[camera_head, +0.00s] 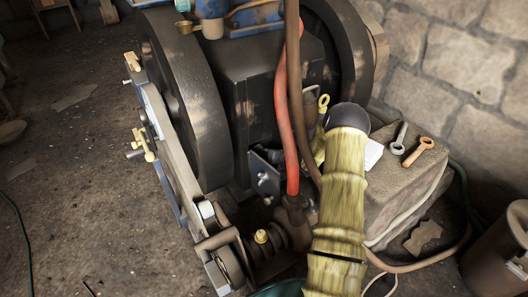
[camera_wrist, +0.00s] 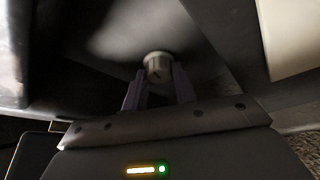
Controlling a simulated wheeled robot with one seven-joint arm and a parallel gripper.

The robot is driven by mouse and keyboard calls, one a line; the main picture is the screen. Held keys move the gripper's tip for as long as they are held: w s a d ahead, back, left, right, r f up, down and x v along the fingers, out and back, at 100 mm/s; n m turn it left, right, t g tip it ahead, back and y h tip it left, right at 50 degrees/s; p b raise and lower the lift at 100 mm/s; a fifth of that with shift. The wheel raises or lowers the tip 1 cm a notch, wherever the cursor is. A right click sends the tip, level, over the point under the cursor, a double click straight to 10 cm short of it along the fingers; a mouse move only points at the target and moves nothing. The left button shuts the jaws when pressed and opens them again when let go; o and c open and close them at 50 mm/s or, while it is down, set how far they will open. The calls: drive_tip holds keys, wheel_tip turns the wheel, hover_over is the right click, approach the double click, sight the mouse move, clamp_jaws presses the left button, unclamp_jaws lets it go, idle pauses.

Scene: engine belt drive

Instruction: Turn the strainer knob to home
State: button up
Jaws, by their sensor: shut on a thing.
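The strainer knob (camera_wrist: 157,60) is a small, pale round knob with a dark mark on its face, seen in the wrist view near the middle. My gripper (camera_wrist: 160,74) has its two purple fingers on either side of the knob and is shut on it. The knob sits against a dark, dim surface. I cannot make out which way its mark points relative to home. In the head view I cannot pick out the knob or my fingers; my yellow-green arm covers part of the area right of the engine.
A stone block (camera_head: 405,185) at right carries an orange wrench (camera_head: 419,152) and a grey one (camera_head: 399,139). A bucket (camera_head: 497,255) stands lower right.

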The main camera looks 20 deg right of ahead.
drive_tip(key=shift+n+h, duration=0.8)
drive_tip(key=shift+n, duration=0.4)
drive_tip(key=o, duration=1)
drive_tip(key=shift+c, duration=0.2)
drive_tip(key=shift+s, duration=0.1)
drive_tip(key=p+v, duration=0.7)
drive_tip(key=v, duration=1)
drive_tip(key=shift+r, duration=0.15)
drive_tip(key=shift+s, duration=0.1)
